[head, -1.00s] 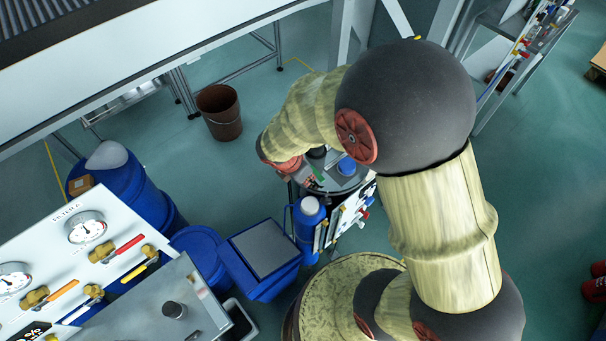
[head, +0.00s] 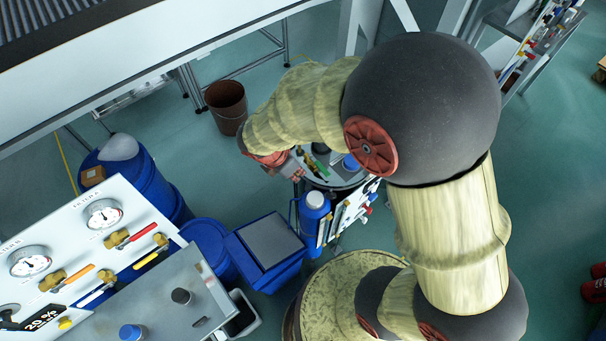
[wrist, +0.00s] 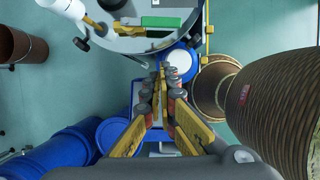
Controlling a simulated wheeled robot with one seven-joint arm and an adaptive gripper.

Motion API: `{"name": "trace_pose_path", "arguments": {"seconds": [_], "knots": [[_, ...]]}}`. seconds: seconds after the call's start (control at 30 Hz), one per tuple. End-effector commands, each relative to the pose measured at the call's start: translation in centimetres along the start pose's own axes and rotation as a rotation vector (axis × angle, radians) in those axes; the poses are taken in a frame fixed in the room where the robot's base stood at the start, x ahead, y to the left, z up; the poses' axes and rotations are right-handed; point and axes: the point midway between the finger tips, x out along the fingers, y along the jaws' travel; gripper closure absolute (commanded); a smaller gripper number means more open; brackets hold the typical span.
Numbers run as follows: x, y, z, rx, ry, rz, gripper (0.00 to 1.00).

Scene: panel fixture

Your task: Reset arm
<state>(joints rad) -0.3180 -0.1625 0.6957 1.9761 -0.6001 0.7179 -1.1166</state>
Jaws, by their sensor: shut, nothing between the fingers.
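My gripper (wrist: 163,80) shows in the wrist view with its yellow-and-grey fingers close together and nothing held between them. It points toward the blue bins and the round grey-topped stand (wrist: 140,38), which lies above the fingertips in that view. In the head view my arm is bent over the middle right, and its wrist end hangs beside the same round stand (head: 345,181). The gripper fingers cannot be made out there.
A white panel (head: 70,240) with gauges and coloured valve handles stands at lower left. Blue barrels (head: 143,185), a blue bin (head: 262,250) and a brown bucket (head: 228,105) stand on the floor. A long white-framed conveyor (head: 160,45) crosses the top left. Open floor (head: 555,165) lies at right.

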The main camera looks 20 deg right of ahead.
Motion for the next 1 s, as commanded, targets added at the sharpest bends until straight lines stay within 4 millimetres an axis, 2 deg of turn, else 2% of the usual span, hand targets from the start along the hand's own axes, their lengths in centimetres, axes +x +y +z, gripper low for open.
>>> {"name": "trace_pose_path", "arguments": {"seconds": [0.03,0.2,0.67,0.77,0.87,1.0], "knots": [[-1.1,0.1,0.0,-0.001,0.0,0.003,1.0],[-2.9,0.1,0.0,-0.001,0.0,0.001,1.0],[-3.5,0.1,0.0,0.046,0.0,-0.001,1.0],[-3.5,-0.3,-0.2,0.171,0.006,-0.015,1.0],[-3.3,-2.4,-1.1,0.368,0.023,-0.066,1.0],[-5.7,-4.9,-1.4,0.726,0.073,-0.103,1.0]]}}
